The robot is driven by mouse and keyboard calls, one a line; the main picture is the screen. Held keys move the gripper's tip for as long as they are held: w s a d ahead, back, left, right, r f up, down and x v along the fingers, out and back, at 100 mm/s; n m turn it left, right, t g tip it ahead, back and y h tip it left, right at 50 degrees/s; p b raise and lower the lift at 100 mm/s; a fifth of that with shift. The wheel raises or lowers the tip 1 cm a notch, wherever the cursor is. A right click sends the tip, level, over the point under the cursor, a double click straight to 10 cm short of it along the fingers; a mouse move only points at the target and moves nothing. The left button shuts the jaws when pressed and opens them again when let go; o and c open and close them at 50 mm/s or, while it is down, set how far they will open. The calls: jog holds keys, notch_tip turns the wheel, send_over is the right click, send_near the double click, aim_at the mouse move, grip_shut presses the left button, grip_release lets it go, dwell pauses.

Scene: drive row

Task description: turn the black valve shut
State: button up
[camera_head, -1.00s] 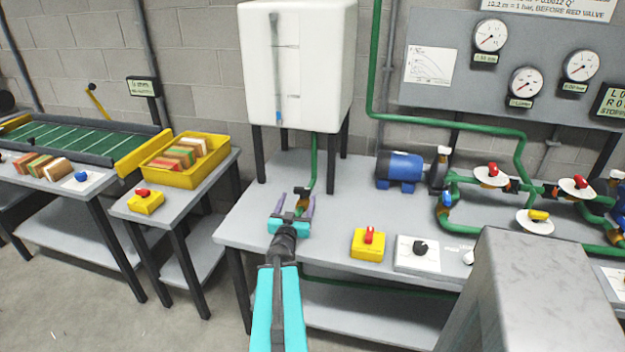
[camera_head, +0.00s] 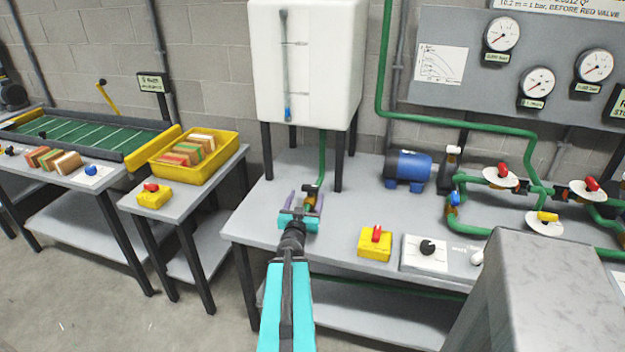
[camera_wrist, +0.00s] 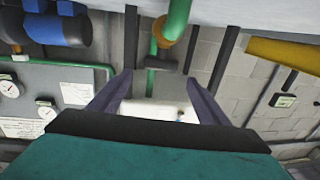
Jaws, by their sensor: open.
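The black valve handle (camera_head: 309,188) sits by a brass fitting on the green pipe under the white tank (camera_head: 303,65). It is small and partly hidden by my gripper in the head view. In the wrist view, which is upside down, a dark handle (camera_wrist: 158,63) shows by the green pipe and brass body, between my fingers. My gripper (camera_head: 306,203) is open, its two purple fingers on either side of the valve in the picture. In the wrist view my gripper (camera_wrist: 160,82) is empty. I cannot tell whether a finger touches the handle.
A yellow box with a red switch (camera_head: 375,243) and a panel with a black knob (camera_head: 427,247) stand right of my gripper. A blue pump (camera_head: 408,168) is behind. Black tank legs (camera_head: 267,150) stand close by. A grey block (camera_head: 535,300) fills the lower right.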

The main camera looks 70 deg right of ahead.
jog(key=shift+w+d+p, duration=0.35)
jog(key=shift+d, duration=1.55)
jog(key=shift+w+d+p, duration=0.3)
jog(key=shift+d+p, duration=0.05)
jog(key=shift+d, duration=1.6)
jog(key=shift+w+d+p, duration=0.35)
jog(key=shift+d, duration=1.55)
jog(key=shift+c, duration=0.4)
jog(key=c, duration=1)
